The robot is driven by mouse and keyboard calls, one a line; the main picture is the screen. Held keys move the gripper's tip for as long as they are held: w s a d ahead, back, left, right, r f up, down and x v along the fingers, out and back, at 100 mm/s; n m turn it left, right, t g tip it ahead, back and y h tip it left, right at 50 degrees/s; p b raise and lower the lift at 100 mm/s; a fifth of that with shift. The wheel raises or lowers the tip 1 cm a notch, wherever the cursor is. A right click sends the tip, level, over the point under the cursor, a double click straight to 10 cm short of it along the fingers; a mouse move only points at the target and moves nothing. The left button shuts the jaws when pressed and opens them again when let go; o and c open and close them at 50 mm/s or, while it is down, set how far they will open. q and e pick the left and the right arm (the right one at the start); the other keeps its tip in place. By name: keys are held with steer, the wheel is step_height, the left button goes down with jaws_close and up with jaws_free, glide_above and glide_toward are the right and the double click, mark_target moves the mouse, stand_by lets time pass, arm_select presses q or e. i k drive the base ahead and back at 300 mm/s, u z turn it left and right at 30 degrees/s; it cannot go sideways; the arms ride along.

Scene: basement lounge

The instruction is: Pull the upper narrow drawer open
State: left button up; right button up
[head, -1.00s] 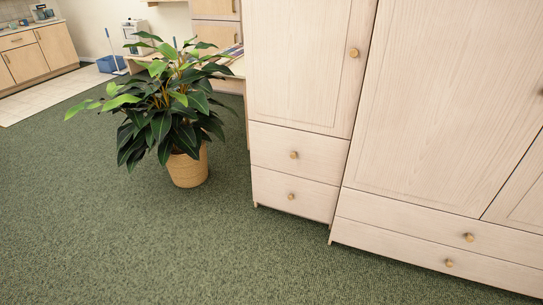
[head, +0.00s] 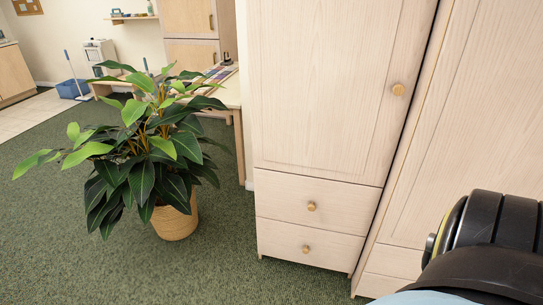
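The upper narrow drawer (head: 331,208) is in the narrow pale wood cabinet, just below its tall door (head: 330,80). It looks closed, its front flush with the cabinet. Its small round knob (head: 311,206) is near the middle of its front. The lower narrow drawer (head: 330,247) sits right under it and also looks closed, with a similar knob (head: 306,249). A black and blue part of my own arm shows at the bottom right, in front of the wide wardrobe. No gripper fingers show in the head view.
A large potted plant (head: 172,222) stands on the green carpet left of the cabinet. A wide wardrobe (head: 435,140) adjoins the cabinet on the right. A low table (head: 238,137) stands behind the plant. Carpet (head: 228,280) in front of the drawers is clear.

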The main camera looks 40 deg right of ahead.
mark_target(328, 205)
steer(key=z, duration=0.6)
steer(key=i, duration=1.35)
steer(key=z, duration=0.95)
